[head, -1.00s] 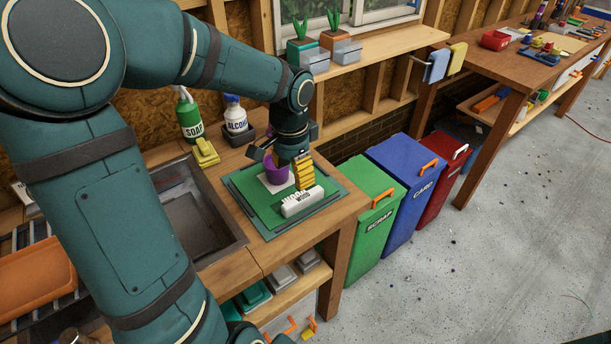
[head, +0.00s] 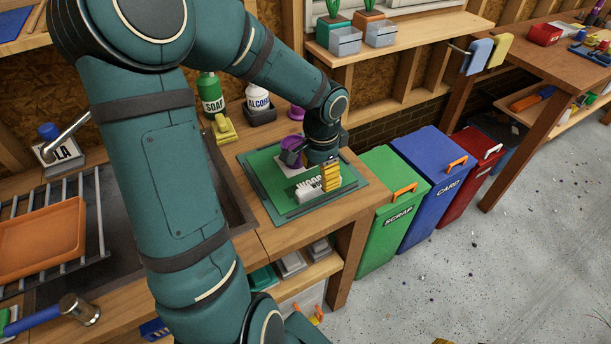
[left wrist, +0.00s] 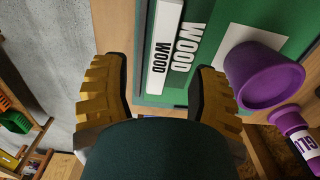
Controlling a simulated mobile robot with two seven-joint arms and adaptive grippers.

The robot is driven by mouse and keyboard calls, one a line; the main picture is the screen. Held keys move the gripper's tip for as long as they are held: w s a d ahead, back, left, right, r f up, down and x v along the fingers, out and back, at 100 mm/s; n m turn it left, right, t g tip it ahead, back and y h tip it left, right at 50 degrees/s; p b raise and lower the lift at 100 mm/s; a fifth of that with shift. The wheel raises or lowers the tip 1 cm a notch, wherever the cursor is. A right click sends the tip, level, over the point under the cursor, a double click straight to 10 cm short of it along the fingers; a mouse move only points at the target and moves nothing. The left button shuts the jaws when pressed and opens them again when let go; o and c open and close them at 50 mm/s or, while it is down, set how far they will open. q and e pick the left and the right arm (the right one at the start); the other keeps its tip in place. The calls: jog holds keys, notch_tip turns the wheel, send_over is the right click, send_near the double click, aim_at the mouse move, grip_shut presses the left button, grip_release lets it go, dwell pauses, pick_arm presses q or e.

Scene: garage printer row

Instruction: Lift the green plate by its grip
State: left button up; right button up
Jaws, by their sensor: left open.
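The green plate (head: 259,172) lies flat on the wooden bench, and its surface also fills the top of the left wrist view (left wrist: 220,14). A white bar (head: 311,196) marked WOOD is at its near edge; in the left wrist view the bar (left wrist: 164,40) shows ahead between my fingers. I cannot tell whether this bar is the plate's grip. A purple cup (left wrist: 262,76) stands on a white square on the plate. My left gripper (head: 311,170) is open above the plate's near right part, its yellow-padded fingers apart. No contact is visible. My right gripper is not in view.
A purple glue bottle (left wrist: 293,132), a soap bottle (head: 210,95) and an alcohol bottle (head: 258,100) stand behind the plate. A sink is left of it. Green (head: 388,205), blue (head: 433,185) and red bins stand right of the bench.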

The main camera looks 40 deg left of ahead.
aim_at(319, 184)
pick_arm(q)
notch_tip(319, 184, down, 5)
jog(key=shift+f+b, duration=0.1)
jog(key=shift+b, duration=0.85)
grip_shut()
